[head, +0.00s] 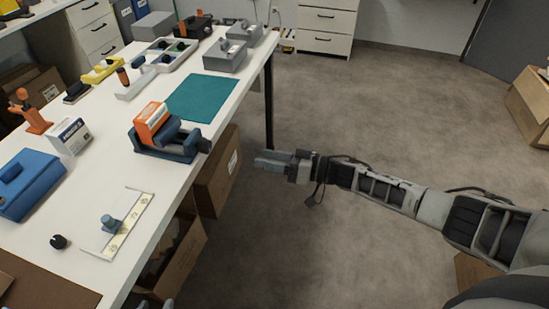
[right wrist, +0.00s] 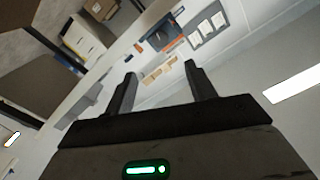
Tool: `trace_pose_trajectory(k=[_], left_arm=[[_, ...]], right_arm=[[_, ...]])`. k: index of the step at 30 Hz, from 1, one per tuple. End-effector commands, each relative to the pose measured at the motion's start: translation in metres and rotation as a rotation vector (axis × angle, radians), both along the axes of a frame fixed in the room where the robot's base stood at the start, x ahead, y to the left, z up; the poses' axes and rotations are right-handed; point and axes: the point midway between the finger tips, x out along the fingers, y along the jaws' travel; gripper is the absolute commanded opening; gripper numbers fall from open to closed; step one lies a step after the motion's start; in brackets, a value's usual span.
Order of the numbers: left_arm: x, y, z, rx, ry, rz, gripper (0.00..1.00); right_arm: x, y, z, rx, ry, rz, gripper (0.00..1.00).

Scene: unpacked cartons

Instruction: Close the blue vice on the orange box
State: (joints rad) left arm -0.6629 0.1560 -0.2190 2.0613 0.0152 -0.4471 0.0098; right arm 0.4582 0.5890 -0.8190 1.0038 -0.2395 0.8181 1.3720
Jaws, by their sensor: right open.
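The blue vice (head: 180,150) stands on the white table near its right edge in the head view. The orange box (head: 152,122) sits tilted in the vice, between its jaws; I cannot tell whether both jaws touch it. A dark handle (head: 204,145) sticks out at the vice's right end, by the table edge. My right gripper (head: 268,162) is open and empty, out past the table edge to the right of the vice, apart from it. In the right wrist view its two fingers (right wrist: 160,90) are spread with nothing between them. My left gripper (head: 155,304) shows only as two separated fingertips at the bottom edge.
The white table (head: 170,195) carries a teal mat (head: 202,97) behind the vice, a white carton (head: 70,135), a blue case (head: 28,180) and a small white plate (head: 116,225). Cardboard boxes (head: 218,175) stand below the table edge.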

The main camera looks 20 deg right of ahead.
Motion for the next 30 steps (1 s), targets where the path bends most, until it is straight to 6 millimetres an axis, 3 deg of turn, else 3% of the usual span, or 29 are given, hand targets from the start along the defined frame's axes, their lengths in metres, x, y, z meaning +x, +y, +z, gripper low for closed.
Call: trace_pose_trajectory(k=[12, 17, 20, 24, 29, 30], left_arm=[[0.000, 0.000, 0.000, -0.002, -0.001, 0.000, 0.36], [0.000, -0.001, 0.000, -0.004, -0.001, 0.002, 0.36], [0.001, -0.002, 0.001, -0.008, -0.001, 0.004, 0.36], [0.001, -0.003, 0.001, -0.010, -0.001, 0.007, 0.36], [0.001, -0.003, 0.001, -0.011, -0.002, 0.008, 0.36], [0.001, -0.003, 0.001, -0.011, -0.002, 0.008, 0.36]], right_arm=[[-0.007, -0.009, 0.000, 0.000, 0.000, 0.001, 0.55], [-0.014, 0.002, -0.006, 0.001, -0.007, -0.016, 0.55], [-0.031, 0.029, -0.019, -0.005, -0.026, -0.077, 0.55], [-0.073, 0.068, -0.037, -0.079, -0.032, -0.251, 0.55], [-0.132, 0.074, -0.051, -0.282, 0.057, -0.441, 0.55], [-0.147, 0.069, -0.054, -0.343, 0.089, -0.471, 0.47]])
